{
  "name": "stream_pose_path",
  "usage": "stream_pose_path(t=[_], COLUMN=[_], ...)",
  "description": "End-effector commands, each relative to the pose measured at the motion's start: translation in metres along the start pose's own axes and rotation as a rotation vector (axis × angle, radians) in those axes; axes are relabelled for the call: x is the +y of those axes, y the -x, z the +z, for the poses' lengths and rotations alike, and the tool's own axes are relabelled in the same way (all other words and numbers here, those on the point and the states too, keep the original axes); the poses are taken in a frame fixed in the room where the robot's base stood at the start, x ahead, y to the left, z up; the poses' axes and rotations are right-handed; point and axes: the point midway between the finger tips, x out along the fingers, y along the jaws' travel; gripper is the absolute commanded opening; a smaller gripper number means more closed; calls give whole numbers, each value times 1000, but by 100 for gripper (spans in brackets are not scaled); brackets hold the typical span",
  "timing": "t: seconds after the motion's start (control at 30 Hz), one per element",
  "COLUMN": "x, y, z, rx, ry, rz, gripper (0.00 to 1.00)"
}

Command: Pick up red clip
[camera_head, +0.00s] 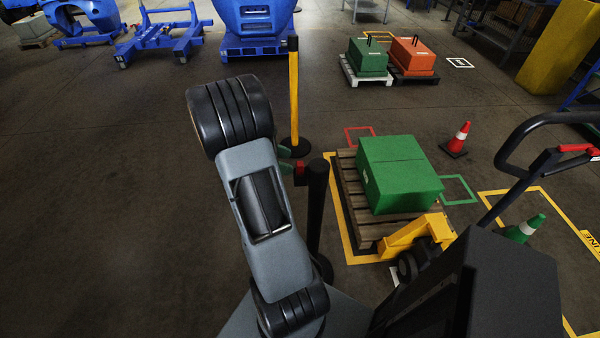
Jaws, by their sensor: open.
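A small red piece (300,173), which may be the red clip, shows at the top of a black post (317,205), just right of my arm. My arm hides part of its surroundings, and it is too small to tell its shape. A small green piece (286,167) sits just left of it, partly behind my arm. Another red part (575,148) is on the handle of the pallet jack at the right. My gripper is not in view; only my grey and black arm links show.
A yellow post (294,100) stands behind the black one. A green block (398,172) rests on a wooden pallet (352,212) to the right, beside a pallet jack (415,232). Cones (458,138) stand further right. The floor left of my arm is clear.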

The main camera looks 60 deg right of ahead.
Motion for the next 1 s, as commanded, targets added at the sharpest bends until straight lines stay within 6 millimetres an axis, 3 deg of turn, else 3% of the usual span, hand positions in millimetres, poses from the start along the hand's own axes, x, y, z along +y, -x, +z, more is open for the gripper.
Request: stream_pose_path(t=[0.4,0.73,1.0], x=[-2,-2,-2], y=[-47,-52,-52], z=[3,2,2], rx=[0,0,0], ry=[1,1,0], rz=[-2,-1,-1], gripper=[57,57,33])
